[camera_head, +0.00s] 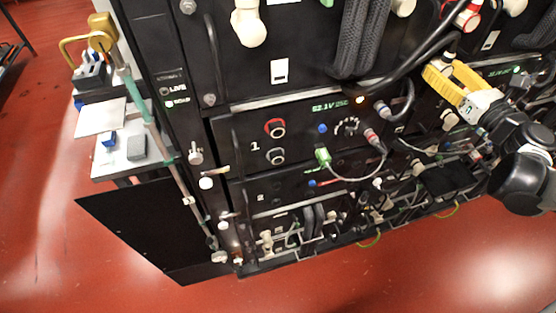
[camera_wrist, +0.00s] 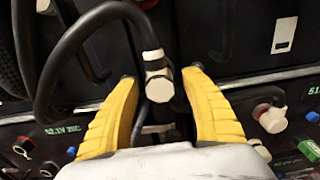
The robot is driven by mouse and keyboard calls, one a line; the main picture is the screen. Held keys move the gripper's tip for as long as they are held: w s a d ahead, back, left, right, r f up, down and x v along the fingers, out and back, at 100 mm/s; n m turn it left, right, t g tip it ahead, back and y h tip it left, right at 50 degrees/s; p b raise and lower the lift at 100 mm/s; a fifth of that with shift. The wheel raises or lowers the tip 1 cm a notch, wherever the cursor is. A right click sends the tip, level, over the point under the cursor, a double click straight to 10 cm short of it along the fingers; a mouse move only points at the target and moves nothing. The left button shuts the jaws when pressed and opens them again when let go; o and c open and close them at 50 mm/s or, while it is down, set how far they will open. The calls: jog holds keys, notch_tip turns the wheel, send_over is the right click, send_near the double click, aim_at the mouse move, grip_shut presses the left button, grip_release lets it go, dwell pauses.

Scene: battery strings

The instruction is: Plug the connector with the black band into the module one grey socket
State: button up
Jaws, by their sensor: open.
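My gripper (camera_head: 446,70) has yellow fingers and is open at the upper right of the rack in the head view. In the wrist view its fingers (camera_wrist: 160,80) stand on both sides of a pale connector (camera_wrist: 158,90) with a dark band near its cable end. A black cable arcs from it to the left. Gaps show between the connector and both fingers. Module one, marked "1", has a grey socket (camera_head: 275,157) below a red-ringed socket (camera_head: 275,128). Both sockets look empty. The grey socket (camera_wrist: 48,168) also shows at the wrist view's lower left.
Thick braided black cables (camera_head: 362,40) hang above module one. A green plug (camera_head: 323,157) with a thin lead sits right of the sockets. A pale connector (camera_head: 250,25) is at the top left of the rack. A small table (camera_head: 102,170) stands at the left.

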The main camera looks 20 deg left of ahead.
grip_shut()
jog(key=shift+s+d, duration=0.15)
jog(key=shift+s, duration=0.05)
dwell(0.3)
jog(key=shift+s+d, duration=0.35)
jog(key=shift+s, duration=0.1)
jog(key=shift+s, duration=0.1)
jog(key=shift+v, duration=0.8)
jog(key=shift+s+d, duration=0.1)
jog(key=shift+d, duration=0.05)
jog(key=shift+b+v, duration=0.45)
jog(key=shift+v, duration=2)
